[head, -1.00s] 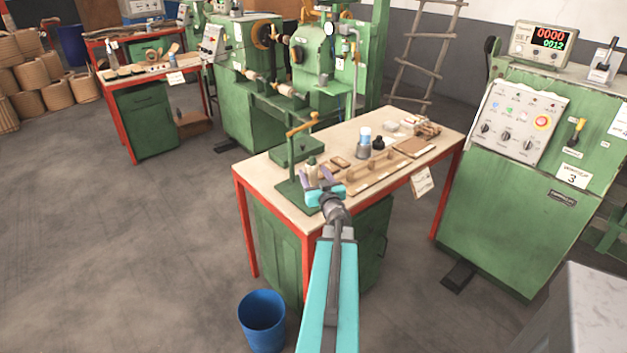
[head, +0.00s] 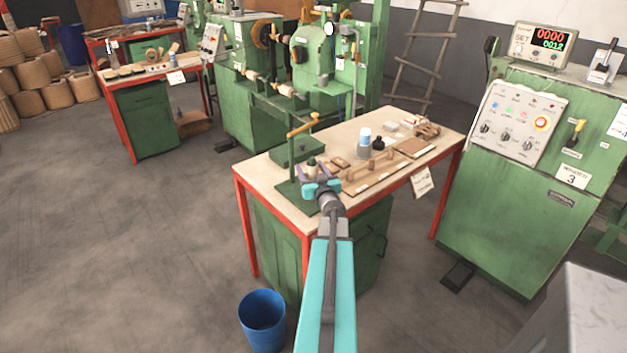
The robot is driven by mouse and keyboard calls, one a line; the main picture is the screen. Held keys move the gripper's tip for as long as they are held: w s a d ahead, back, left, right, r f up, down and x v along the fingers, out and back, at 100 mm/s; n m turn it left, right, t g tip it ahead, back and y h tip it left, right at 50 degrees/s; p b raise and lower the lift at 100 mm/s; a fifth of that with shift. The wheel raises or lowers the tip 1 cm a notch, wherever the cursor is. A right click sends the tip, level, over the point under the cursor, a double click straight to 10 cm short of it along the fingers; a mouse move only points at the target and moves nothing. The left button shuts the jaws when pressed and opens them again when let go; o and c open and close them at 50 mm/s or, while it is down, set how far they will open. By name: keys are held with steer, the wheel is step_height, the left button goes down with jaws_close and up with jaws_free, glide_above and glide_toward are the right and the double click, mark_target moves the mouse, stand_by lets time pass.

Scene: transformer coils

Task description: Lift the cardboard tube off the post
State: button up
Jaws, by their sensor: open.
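A small pale tan upright piece with a dark top, seemingly the cardboard tube (head: 311,171) on its post, stands at the near left of the workbench (head: 262,178), on or beside a green base plate. My gripper (head: 314,173) is open, and its purple fingers reach toward the tube from the near side, one to its left and one to its right. Whether they touch it I cannot tell. The gripper body hides the lower part of the tube and post.
A green hand press with a tan lever (head: 303,125) rises close left of my gripper. A blue bin (head: 262,318) is on the floor.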

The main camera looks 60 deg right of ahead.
steer(key=shift+w+d, duration=0.45)
steer(key=shift+w, duration=0.1)
steer(key=shift+c, duration=0.4)
steer(key=c, duration=1.1)
